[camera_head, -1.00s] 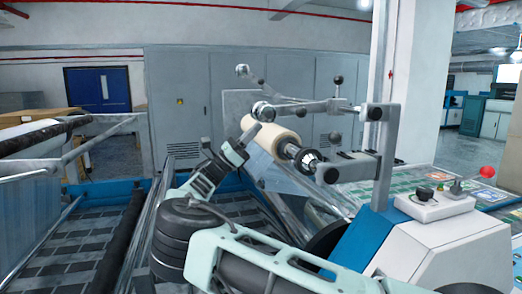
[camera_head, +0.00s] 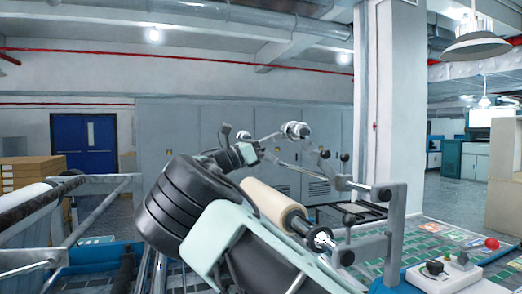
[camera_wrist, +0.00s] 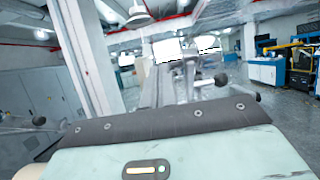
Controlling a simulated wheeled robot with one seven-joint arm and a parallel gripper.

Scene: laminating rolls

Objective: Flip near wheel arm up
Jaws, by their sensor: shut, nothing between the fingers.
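The near wheel arm (camera_head: 318,156) is a metal bar hinged at the grey post (camera_head: 386,215). It slants up and left from the post to chrome wheels (camera_head: 297,130), which stand above the cream roll (camera_head: 272,203). My gripper (camera_head: 262,148) is shut and empty, just left of and below these wheels. I cannot tell whether it touches the bar. In the wrist view, my pale green gripper housing fills the bottom and the fingertips are hidden. A black ball knob (camera_wrist: 221,79) stands above the housing edge.
The roll's chrome shaft end (camera_head: 322,238) sticks out near the post. A metal rail frame (camera_head: 95,210) is at the left. Grey cabinets (camera_head: 180,125) line the back.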

